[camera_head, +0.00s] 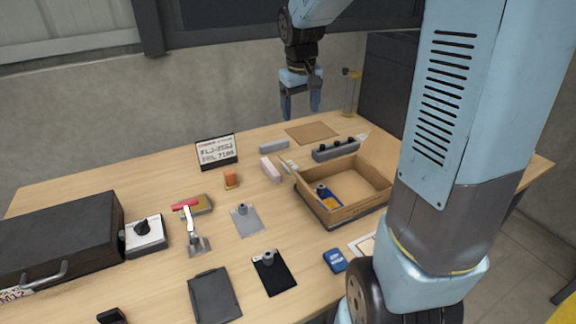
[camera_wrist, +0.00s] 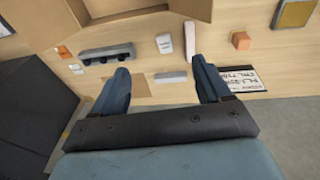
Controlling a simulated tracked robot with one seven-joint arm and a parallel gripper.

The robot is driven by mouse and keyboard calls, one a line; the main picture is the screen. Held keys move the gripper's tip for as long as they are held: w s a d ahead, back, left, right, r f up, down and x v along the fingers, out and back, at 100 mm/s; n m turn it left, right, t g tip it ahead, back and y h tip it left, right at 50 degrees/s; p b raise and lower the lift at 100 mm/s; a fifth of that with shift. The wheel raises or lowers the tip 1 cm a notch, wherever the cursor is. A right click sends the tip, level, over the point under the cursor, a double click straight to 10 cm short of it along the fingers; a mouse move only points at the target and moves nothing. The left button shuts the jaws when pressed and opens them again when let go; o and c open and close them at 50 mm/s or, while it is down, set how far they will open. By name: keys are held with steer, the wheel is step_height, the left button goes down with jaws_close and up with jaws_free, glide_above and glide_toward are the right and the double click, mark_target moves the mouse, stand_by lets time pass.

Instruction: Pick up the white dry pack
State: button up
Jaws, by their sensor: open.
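A small white pack (camera_head: 289,165), which looks like the white dry pack, lies on the table close to the rear left corner of the cardboard box (camera_head: 360,212). In the wrist view the white pack (camera_wrist: 164,43) shows between my fingers' lines, near the top. My gripper (camera_head: 301,108) is open and empty, raised above the back of the table, behind and above the pack. Its two fingers are spread apart in the wrist view (camera_wrist: 160,70). Nothing touches the pack from my gripper.
A pale pink bar (camera_head: 270,169) lies just left of the pack, and a grey block (camera_head: 274,146) behind it. A grey strip with knobs (camera_head: 340,148) lies behind the box. An orange block (camera_head: 231,179) and a sign (camera_head: 217,152) stand further left. A brown board (camera_head: 311,132) lies at the back.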

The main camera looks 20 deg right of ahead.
steer(key=w+f+n+g, duration=0.1)
steer(key=w+f+g, duration=0.1)
steer(key=w+f, duration=0.85)
glide_above(290, 164)
steer(key=shift+y, duration=0.4)
steer(key=f, duration=1)
steer(key=shift+s+a, duration=0.15)
steer(key=shift+s, duration=0.15)
steer(key=shift+w+f, duration=0.15)
steer(key=shift+f, duration=1.1)
steer(key=shift+w+f, duration=0.1)
steer(key=shift+f, duration=1.15)
steer(key=shift+c, duration=0.4)
steer(key=c, duration=1.1)
